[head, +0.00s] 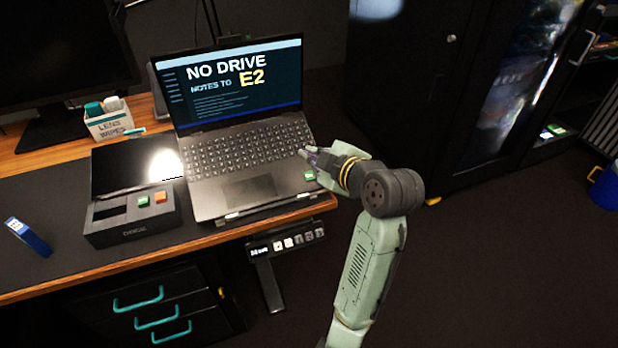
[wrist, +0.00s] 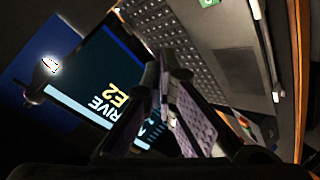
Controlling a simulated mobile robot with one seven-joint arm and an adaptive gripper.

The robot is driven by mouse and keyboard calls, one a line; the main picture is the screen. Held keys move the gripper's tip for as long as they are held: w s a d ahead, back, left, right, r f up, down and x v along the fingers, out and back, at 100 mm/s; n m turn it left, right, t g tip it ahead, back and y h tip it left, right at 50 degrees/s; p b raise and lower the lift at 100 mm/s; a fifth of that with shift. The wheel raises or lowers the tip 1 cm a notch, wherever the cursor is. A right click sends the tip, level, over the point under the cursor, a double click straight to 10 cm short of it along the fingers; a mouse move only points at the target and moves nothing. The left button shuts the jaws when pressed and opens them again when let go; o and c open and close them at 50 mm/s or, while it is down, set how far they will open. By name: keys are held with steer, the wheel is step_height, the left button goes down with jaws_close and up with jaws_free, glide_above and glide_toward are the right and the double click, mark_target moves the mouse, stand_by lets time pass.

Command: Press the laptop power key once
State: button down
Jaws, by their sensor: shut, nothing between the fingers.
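The open laptop stands on the desk, its lit screen (head: 240,88) reading "NO DRIVE, NOTES TO E2". Its keyboard (head: 235,157) faces up, and the screen (wrist: 105,85) and keyboard (wrist: 150,25) also show in the wrist view. My gripper (head: 304,153) is shut and empty at the right edge of the keyboard. In the wrist view my gripper (wrist: 172,75) points toward the keyboard near the screen. I cannot tell whether the fingertips touch a key. The power key cannot be made out.
A dark dock box (head: 133,225) with a green and an orange button sits left of the laptop. A wipes box (head: 108,122) stands behind it, and a blue object (head: 28,238) lies at far left. A control strip (head: 287,243) hangs under the desk's front edge.

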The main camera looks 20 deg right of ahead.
steer(key=w+f+b, duration=0.1)
steer(key=f, duration=0.1)
steer(key=f+b, duration=0.2)
steer(key=w+f+b, duration=0.1)
steer(key=f, duration=0.1)
steer(key=shift+w+f+b, duration=0.3)
steer(key=shift+b, duration=0.05)
stand_by(1.1)
steer(key=shift+w+f+b, duration=0.15)
steer(key=shift+f+b, duration=0.2)
steer(key=shift+w+f+b, duration=0.15)
steer(key=shift+f+b, duration=0.2)
stand_by(0.6)
steer(key=shift+r, duration=0.1)
steer(key=shift+s+r+p, duration=0.3)
steer(key=shift+r+p, duration=0.25)
steer(key=shift+r, duration=0.1)
steer(key=r+p, duration=0.1)
steer(key=s+r+p, duration=0.1)
steer(key=r, duration=0.1)
steer(key=s+r+p, duration=0.1)
steer(key=shift+r, duration=0.3)
stand_by(0.3)
